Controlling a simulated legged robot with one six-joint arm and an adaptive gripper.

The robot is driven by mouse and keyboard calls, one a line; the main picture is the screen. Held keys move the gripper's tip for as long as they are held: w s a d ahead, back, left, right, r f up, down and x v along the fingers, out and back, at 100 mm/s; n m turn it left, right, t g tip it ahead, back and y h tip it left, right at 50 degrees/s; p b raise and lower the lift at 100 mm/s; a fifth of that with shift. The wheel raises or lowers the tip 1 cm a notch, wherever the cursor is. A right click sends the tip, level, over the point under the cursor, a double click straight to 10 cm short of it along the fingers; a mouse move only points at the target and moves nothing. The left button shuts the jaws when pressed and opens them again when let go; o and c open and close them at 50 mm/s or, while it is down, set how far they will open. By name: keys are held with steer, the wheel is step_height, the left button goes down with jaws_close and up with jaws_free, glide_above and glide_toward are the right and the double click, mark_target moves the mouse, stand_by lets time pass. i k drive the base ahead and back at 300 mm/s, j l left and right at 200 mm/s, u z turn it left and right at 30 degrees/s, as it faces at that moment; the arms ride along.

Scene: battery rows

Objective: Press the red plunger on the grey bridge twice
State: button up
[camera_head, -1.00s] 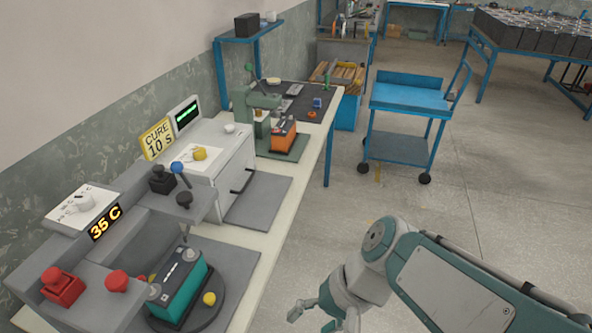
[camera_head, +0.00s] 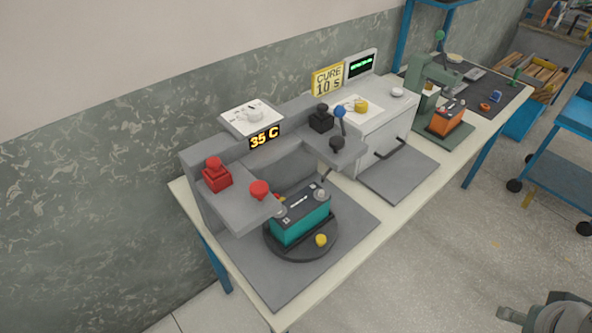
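The grey bridge (camera_head: 203,196) stands on a grey mat at the near end of the bench. Its left arm carries a red square block with a knob on top (camera_head: 216,176) and, at its front end, a round red knob (camera_head: 260,189). I cannot tell for sure which one is the plunger. A teal battery (camera_head: 302,218) sits beneath on a dark turntable (camera_head: 290,250). My gripper (camera_head: 512,316) is at the bottom right corner, partly cut off, over the floor and far from the bridge. Its finger opening is not clear.
The bridge's right arm holds a black block (camera_head: 321,119), a blue-topped lever (camera_head: 341,118) and a black knob (camera_head: 337,144). A "35 C" display (camera_head: 265,138) is on the bridge. A grey cure unit and a green press (camera_head: 436,95) with an orange battery (camera_head: 446,118) stand further back.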

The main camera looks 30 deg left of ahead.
mark_target(258, 190)
steer(key=i+l+u, duration=0.15)
steer(key=u, duration=0.25)
steer(key=i+l+u, duration=0.15)
steer(key=l+u, duration=0.25)
steer(key=j+u, duration=0.1)
steer(key=u, duration=0.3)
steer(key=j+u, duration=0.15)
steer(key=u, duration=0.2)
steer(key=j+u, duration=0.1)
steer(key=u, duration=0.3)
